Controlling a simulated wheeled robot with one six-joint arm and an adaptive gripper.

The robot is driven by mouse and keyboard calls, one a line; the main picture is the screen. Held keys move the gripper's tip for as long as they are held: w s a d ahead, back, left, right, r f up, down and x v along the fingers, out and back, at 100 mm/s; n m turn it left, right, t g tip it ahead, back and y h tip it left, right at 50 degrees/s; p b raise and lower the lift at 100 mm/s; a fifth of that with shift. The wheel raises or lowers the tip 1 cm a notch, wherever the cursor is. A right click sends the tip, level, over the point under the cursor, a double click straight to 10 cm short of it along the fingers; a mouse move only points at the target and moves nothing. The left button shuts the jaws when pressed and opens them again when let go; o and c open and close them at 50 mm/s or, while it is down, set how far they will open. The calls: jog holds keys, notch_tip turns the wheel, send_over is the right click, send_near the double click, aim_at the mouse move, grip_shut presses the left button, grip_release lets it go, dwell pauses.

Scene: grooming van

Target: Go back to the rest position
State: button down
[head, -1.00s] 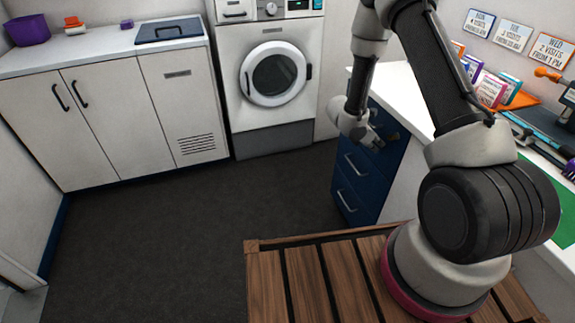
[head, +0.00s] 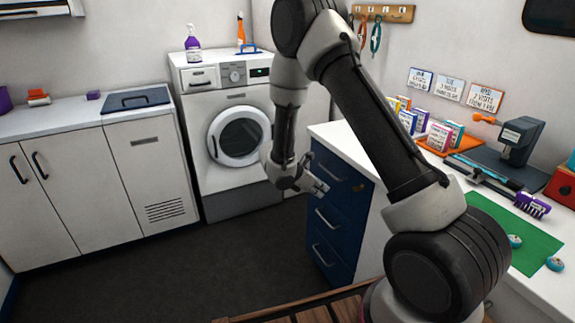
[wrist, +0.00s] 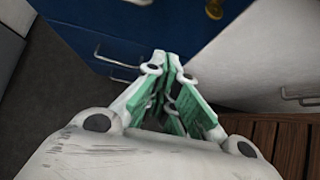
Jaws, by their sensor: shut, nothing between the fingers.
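My gripper (head: 312,187) hangs from my arm in front of the blue drawer unit in the head view. It holds nothing. In the wrist view its green-padded fingers (wrist: 169,62) come together at the tips, shut and empty. They point towards the blue drawer fronts (wrist: 85,45). My forearm hangs nearly straight down, and my upper arm slopes up from the shoulder at lower right.
The blue drawer unit (head: 335,208) stands close beside my gripper, under a white counter (head: 345,137). A washing machine (head: 240,135) is behind. White cupboards (head: 75,200) line the left. Dark floor (head: 150,270) is clear. A green mat (head: 520,240) lies at right.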

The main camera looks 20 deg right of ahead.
jog(key=s+d+m+g, duration=0.2)
jog(key=s+m+g, duration=0.15)
jog(key=s, duration=0.25)
jog(key=s+r+m+t+y, duration=0.3)
jog(key=s+r+m, duration=0.5)
jog(key=s+r, duration=0.4)
jog(key=s+r+m+t+y, duration=0.3)
jog(key=s+r+m+y, duration=0.2)
jog(key=s+r, duration=0.8)
notch_tip(320, 180, up, 8)
jog(key=m, duration=0.3)
jog(key=shift+s+f+y, duration=0.2)
jog(key=shift+y, duration=0.2)
jog(key=shift+m, duration=0.25)
